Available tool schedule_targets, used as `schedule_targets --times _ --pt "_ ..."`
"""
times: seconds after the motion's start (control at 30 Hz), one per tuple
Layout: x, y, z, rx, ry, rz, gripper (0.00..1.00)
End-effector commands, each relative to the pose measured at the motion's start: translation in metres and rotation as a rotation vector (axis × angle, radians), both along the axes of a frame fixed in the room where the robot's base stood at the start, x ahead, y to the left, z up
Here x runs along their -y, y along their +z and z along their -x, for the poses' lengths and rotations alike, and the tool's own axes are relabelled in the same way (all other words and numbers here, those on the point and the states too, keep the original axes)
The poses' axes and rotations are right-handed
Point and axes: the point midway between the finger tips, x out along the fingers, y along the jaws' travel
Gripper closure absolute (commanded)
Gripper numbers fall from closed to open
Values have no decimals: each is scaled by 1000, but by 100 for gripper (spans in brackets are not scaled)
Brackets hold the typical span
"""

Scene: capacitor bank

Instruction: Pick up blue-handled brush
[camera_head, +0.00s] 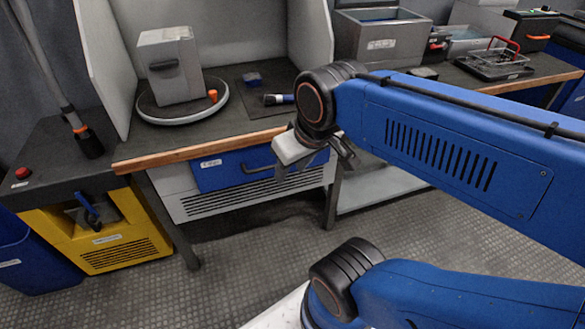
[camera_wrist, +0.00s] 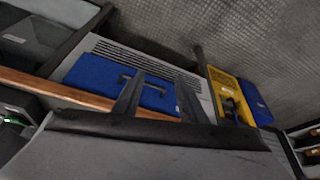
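I cannot make out the brush in the wrist view.
A grey box (camera_head: 170,68) stands on a round plate (camera_head: 183,115) beside an orange item (camera_head: 212,96), left of the brush. White side panels (camera_head: 104,62) flank the bay. A blue drawer (camera_head: 235,169) sits under the bench.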

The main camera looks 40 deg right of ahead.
Motion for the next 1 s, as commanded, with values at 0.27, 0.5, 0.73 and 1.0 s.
schedule_targets --times 0.27,0.5,0.73,1.0 --pt "-1 -2 2 3 -9 -5 62" --pt "0 0 -1 -1 -1 0 58" --pt "12 36 -34 -53 104 60 58" --pt "40 90 -97 -148 318 147 58"
